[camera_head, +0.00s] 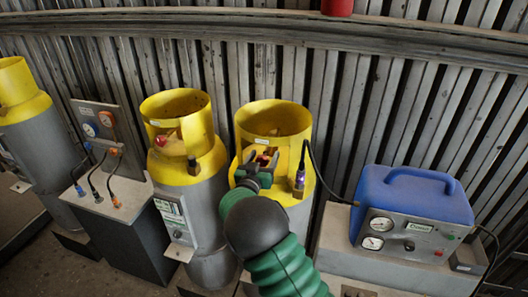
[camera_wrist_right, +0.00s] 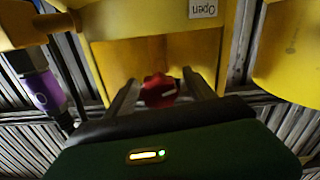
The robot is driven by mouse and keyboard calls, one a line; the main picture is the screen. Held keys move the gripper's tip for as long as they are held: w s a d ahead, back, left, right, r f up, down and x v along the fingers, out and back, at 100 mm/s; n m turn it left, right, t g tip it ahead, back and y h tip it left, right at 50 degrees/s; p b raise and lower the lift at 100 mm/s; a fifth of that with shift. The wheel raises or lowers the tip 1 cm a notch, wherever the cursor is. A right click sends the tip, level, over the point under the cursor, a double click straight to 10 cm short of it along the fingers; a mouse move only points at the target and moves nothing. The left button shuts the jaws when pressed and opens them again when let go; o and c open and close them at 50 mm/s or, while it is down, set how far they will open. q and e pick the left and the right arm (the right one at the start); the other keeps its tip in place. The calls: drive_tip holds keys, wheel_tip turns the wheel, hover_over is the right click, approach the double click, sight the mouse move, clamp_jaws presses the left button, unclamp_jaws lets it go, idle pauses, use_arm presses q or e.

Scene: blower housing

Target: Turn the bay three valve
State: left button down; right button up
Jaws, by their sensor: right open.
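A red valve knob (camera_wrist_right: 160,90) sits inside the yellow collar of a grey cylinder (camera_head: 272,122). My right gripper (camera_head: 259,163) reaches into the collar opening from the front. In the right wrist view its two fingers stand apart, one on each side of the knob (camera_wrist_right: 162,88); I cannot tell whether they touch it. A label reading "Open" (camera_wrist_right: 203,9) is on the collar. My left gripper is not in view.
A second yellow-topped cylinder (camera_head: 183,165) with a red knob stands just left, and another (camera_head: 22,100) at far left. A blue unit with gauges (camera_head: 412,200) stands right. A purple-ended hose fitting (camera_wrist_right: 43,90) is close beside my right gripper.

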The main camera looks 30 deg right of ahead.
drive_tip(key=shift+w+d+f, duration=0.1)
drive_tip(key=shift+w+d, duration=0.15)
drive_tip(key=shift+d, duration=0.2)
drive_tip(key=shift+a, duration=0.1)
